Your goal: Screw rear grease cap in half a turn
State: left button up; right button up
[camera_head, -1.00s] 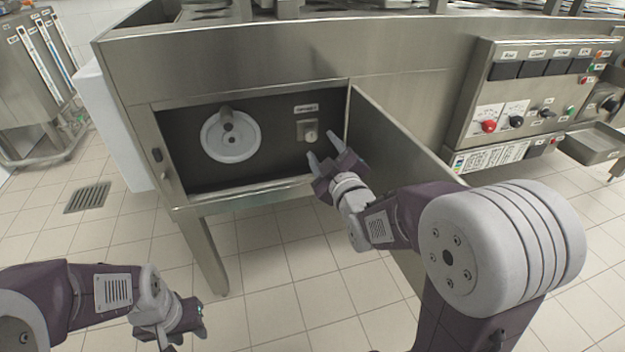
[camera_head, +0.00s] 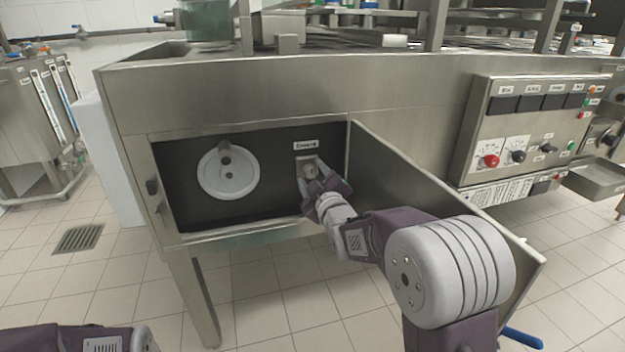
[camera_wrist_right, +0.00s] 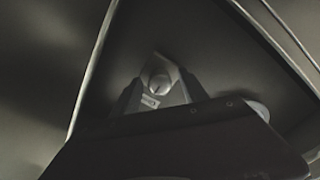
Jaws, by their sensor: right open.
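The grease cap (camera_head: 309,170) is a small round metal knob on a square plate under a white label on the back wall of the open cabinet bay. It also shows in the right wrist view (camera_wrist_right: 159,84), on its pale plate between the dark fingers. My right gripper (camera_head: 316,173) is open, with its fingertips at either side of the cap. I cannot tell whether they touch it. The left gripper is out of view; only part of my left arm shows at the bottom left.
A large white disc (camera_head: 228,173) with a knob sits left of the cap inside the bay. The open cabinet door (camera_head: 430,200) stands close to the right of my right arm. A control panel (camera_head: 535,130) is farther right. Tiled floor (camera_head: 270,300) is clear below.

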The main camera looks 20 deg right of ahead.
grip_shut()
